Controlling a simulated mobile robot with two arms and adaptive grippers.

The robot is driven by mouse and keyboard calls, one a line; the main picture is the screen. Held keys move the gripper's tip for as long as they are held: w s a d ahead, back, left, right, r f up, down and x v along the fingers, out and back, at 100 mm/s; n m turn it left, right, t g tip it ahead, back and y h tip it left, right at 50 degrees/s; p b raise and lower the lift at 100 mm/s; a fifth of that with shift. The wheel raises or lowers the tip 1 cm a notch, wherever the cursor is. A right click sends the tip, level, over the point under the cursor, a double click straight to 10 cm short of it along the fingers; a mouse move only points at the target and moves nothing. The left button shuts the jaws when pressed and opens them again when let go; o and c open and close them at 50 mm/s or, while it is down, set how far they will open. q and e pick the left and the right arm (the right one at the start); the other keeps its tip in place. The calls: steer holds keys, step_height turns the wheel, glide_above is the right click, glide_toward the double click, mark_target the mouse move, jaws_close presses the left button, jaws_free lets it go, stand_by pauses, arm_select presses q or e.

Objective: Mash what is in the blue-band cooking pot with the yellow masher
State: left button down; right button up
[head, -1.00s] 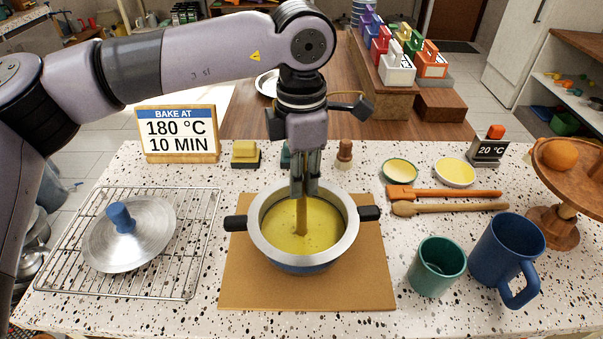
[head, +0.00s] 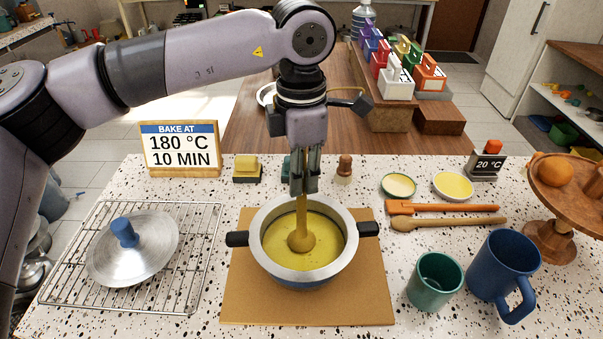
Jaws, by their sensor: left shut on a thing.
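The cooking pot (head: 301,275) stands on a tan board in the middle of the counter. It has a pale metal rim, two dark side handles and a blue band low on its outside. Yellow mash (head: 325,243) lies inside it. My left gripper (head: 304,184) is above the pot, shut on the upright yellow masher (head: 301,216). The masher's rounded, mash-coloured head shows over the middle of the pot, at or just above the mash surface; I cannot tell whether it touches. The top of the masher is hidden by the gripper. My right gripper is not in view.
A wire rack (head: 190,270) with a metal lid (head: 150,250) is at left. A green cup (head: 435,285), a blue mug (head: 500,270) and a wooden stand (head: 550,240) are at right. An orange-handled tool (head: 450,208) and a wooden spoon (head: 450,223) lie right of the pot.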

arm_select(q)
steer(key=shift+s+a+b, duration=0.35)
steer(key=shift+s+b, duration=0.15)
steer(key=shift+b, duration=0.2)
stand_by(0.8)
steer(key=shift+r, duration=0.15)
step_height(320, 180, up, 6)
steer(key=p, duration=0.4)
steer(key=shift+r, duration=0.2)
stand_by(0.5)
step_height(320, 180, up, 4)
steer(key=shift+f+p, duration=0.1)
steer(key=shift+p, duration=1.15)
stand_by(0.3)
